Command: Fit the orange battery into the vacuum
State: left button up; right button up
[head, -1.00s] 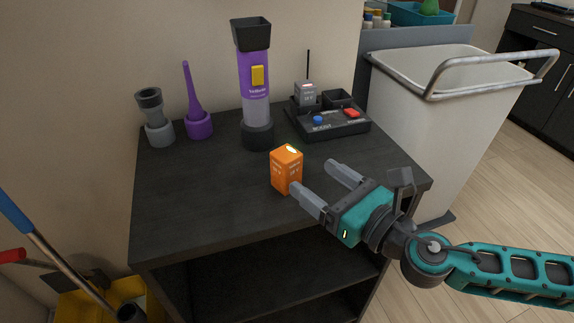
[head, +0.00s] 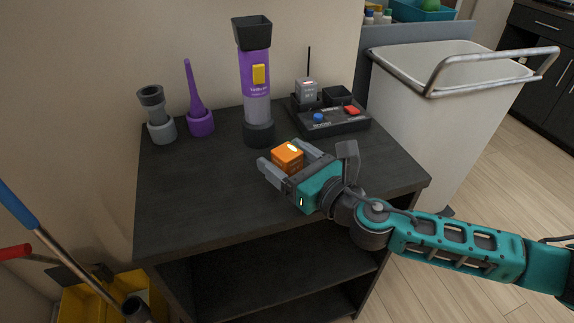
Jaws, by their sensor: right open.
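The orange battery (head: 288,156) stands on the dark cabinet top, with a lit white spot on its top. My right gripper (head: 284,152) is open, with one finger on each side of the battery; its palm hides the battery's lower part. I cannot tell whether the fingers touch it. The purple vacuum (head: 256,75) stands upright behind, with a dark funnel-like top, a yellow switch and a dark round base. My left gripper is not in view.
A black charger (head: 330,121) with a grey battery (head: 306,91) in it stands at the back right. Purple (head: 198,108) and grey (head: 156,112) nozzles stand at the back left. The cabinet top (head: 190,195) is clear at front left. A white bin (head: 425,125) stands at right.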

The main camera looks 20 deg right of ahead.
jog(key=c, duration=1.2)
jog(key=shift+r, duration=0.1)
jog(key=shift+c, duration=0.6)
